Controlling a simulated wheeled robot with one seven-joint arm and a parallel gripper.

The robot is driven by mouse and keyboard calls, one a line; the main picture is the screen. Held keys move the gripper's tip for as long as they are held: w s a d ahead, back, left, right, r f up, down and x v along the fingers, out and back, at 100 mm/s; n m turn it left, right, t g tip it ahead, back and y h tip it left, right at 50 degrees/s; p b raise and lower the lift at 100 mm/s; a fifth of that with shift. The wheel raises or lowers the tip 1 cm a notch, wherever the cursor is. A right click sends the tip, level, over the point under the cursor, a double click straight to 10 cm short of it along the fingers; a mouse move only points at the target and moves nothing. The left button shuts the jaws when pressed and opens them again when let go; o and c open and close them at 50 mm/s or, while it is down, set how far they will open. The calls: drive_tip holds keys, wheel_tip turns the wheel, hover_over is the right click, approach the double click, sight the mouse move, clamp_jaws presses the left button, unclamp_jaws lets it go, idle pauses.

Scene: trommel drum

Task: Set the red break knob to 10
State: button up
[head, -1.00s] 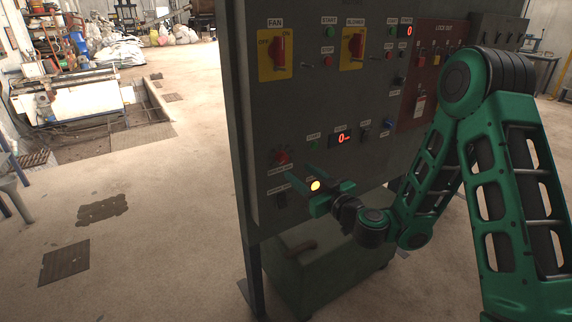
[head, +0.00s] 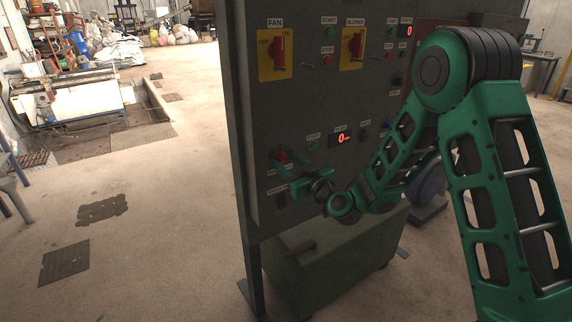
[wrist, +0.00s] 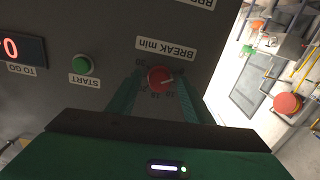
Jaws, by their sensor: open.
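The red break knob (wrist: 160,79) sits on the grey panel under a "BREAK min" label, which appears upside down in the wrist view. The knob's white mark points toward the right of that picture; most of the scale numbers around it are too small or hidden to read surely. My gripper (wrist: 158,84) is open, with one green finger on each side of the knob. I cannot tell whether the fingers touch it. In the head view, the gripper (head: 275,162) is at the panel's lower left, and the knob (head: 281,156) shows partly behind a finger.
A green START button (wrist: 82,64) and a red "0" display (wrist: 22,48) are beside the knob. FAN (head: 278,48) and BLOWER (head: 353,46) switches are higher on the panel. A green box (head: 330,265) stands below. The floor to the left is open.

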drive_tip(key=shift+c, duration=0.7)
drive_tip(key=c, duration=0.9)
drive_tip(key=shift+a, duration=0.2)
drive_tip(key=shift+d, duration=0.1)
